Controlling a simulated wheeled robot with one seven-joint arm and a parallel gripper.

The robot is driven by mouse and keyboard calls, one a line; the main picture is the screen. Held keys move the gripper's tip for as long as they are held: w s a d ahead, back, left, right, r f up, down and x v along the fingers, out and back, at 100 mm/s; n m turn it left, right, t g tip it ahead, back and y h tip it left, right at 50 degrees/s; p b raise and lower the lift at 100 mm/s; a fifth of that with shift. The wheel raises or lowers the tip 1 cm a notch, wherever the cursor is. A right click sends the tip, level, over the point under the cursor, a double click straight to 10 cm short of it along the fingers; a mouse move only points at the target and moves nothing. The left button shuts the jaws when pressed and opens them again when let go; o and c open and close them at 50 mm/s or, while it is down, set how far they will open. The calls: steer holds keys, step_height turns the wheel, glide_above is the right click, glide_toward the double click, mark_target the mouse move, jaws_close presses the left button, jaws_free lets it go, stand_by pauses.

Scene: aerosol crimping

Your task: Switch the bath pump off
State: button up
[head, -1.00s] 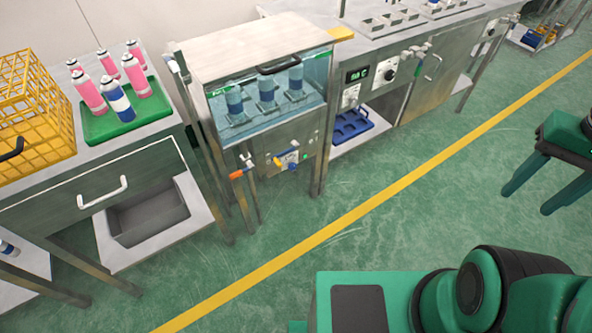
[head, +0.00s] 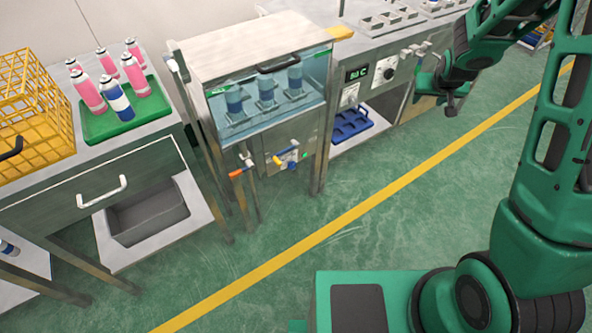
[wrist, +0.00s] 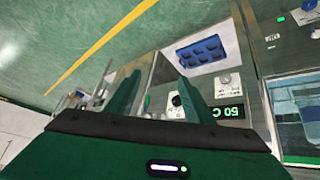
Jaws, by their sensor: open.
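The glass-fronted bath (head: 262,108) holds several blue-topped cans in water. To the right, a panel has a 50 C display (head: 357,74), a round dark knob (head: 389,72) and a white plate with a small control (head: 349,94). That plate also shows in the wrist view (wrist: 228,86). I cannot tell which control is the pump switch. My gripper (head: 447,98) is open and empty, right of the panel in the head view; its fingers (wrist: 160,92) point toward the panel area.
An orange-handled valve (head: 238,173) sticks out at the bath's lower left. A blue tray (head: 350,124) lies on the shelf under the bench. A green tray (head: 125,128) of cans and a yellow crate (head: 35,110) stand left. The floor in front is clear.

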steer(key=w+a+f+n+t+y, duration=0.2)
steer(key=w+a+f+t, duration=0.2)
steer(key=w+a+f, duration=0.75)
steer(key=w+a+f+n+t+y, duration=0.1)
steer(key=a+f+n+t+y, duration=0.15)
steer(key=a+f, duration=0.8)
steer(key=n+t+y, duration=0.2)
steer(key=n+y, duration=0.1)
steer(key=y, duration=0.5)
glide_toward(293, 166)
steer(key=x, duration=0.8)
steer(key=shift+w+a, duration=0.15)
steer(key=c, duration=1.1)
